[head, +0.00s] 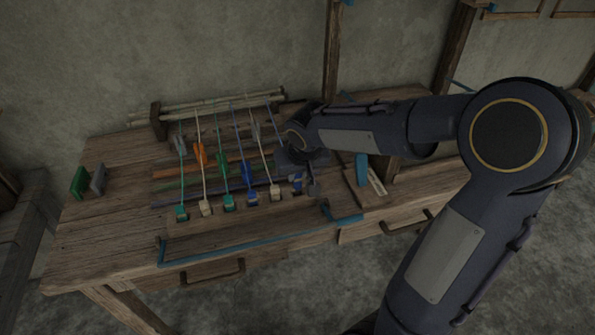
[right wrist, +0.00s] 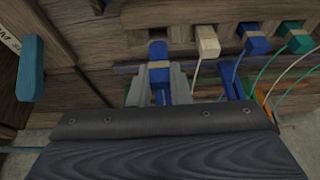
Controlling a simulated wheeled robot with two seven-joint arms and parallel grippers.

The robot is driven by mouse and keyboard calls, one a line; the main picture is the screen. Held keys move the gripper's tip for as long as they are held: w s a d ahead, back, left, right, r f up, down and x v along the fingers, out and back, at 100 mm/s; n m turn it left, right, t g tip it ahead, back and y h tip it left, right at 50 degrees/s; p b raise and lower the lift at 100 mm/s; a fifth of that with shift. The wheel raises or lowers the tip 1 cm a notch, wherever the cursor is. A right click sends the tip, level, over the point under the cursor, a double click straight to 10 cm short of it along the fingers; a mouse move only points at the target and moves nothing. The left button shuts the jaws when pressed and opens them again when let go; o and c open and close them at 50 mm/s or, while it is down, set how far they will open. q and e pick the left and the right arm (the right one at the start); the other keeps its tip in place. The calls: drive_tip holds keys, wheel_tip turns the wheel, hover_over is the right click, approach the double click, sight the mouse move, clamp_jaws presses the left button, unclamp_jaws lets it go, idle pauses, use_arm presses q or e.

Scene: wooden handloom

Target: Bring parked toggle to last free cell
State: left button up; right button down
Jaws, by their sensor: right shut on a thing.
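My right gripper (head: 304,180) is shut on a blue toggle (right wrist: 158,72) with a tan band, which shows between its fingers in the right wrist view. In the head view this toggle (head: 298,184) is partly hidden by the gripper, at the right end of the toggle row. A wooden rail with cells (right wrist: 130,16) lies just beyond the toggle's tip; I cannot tell whether the tip is inside a cell. Beside it are a white toggle (right wrist: 207,41), a blue toggle (right wrist: 255,40) and a teal toggle (right wrist: 296,38), each with a thread. My left gripper is not in view.
Orange (head: 200,154), green (head: 222,163) and blue (head: 248,173) pieces sit among the threads. A blue upright piece (head: 361,168) stands right of the gripper. Green (head: 79,182) and grey (head: 98,180) blocks stand at the left. A blue-edged tray (head: 240,247) runs along the front.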

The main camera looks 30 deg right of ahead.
sight(298, 180)
drive_tip(key=shift+f+b, duration=1.65)
drive_tip(key=shift+f, duration=0.15)
drive_tip(key=shift+r, duration=0.1)
drive_tip(key=c, duration=1.3)
unclamp_jaws()
drive_tip(key=shift+o, duration=0.2)
drive_tip(key=p+v, duration=0.1)
drive_tip(key=v, duration=0.6)
drive_tip(key=shift+s+r, duration=0.2)
drive_tip(key=shift+r, duration=0.15)
